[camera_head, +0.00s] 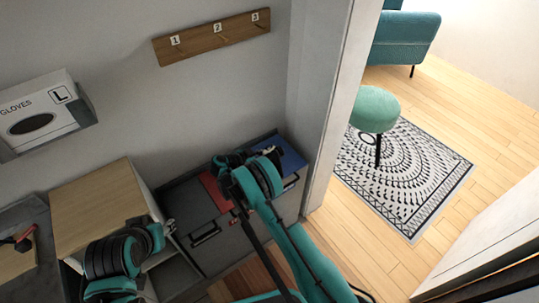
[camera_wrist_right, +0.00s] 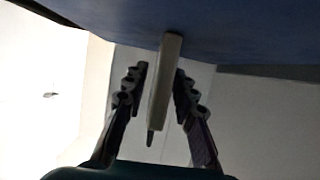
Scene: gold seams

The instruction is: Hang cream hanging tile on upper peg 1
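The wooden peg board (camera_head: 212,36) is fixed to the wall, with pegs marked 1, 2 and 3. Peg 1 (camera_head: 176,42) is at its left end; I see nothing hanging on the board. My right gripper (camera_head: 270,152) is over the blue mat (camera_head: 290,160) on the dark cabinet. In the right wrist view, a pale cream tile (camera_wrist_right: 164,88) is seen edge-on between the fingers of my right gripper (camera_wrist_right: 160,72). A narrow gap shows at its left; firm contact is unclear. My left gripper (camera_head: 166,230) is low at the left, its fingers barely showing.
A red mat (camera_head: 214,190) lies on the dark cabinet. A wooden-topped unit (camera_head: 98,208) stands left of it. A glove box (camera_head: 42,108) is on the wall at left. A door frame (camera_head: 330,100) rises right of the cabinet. The wall below the pegs is clear.

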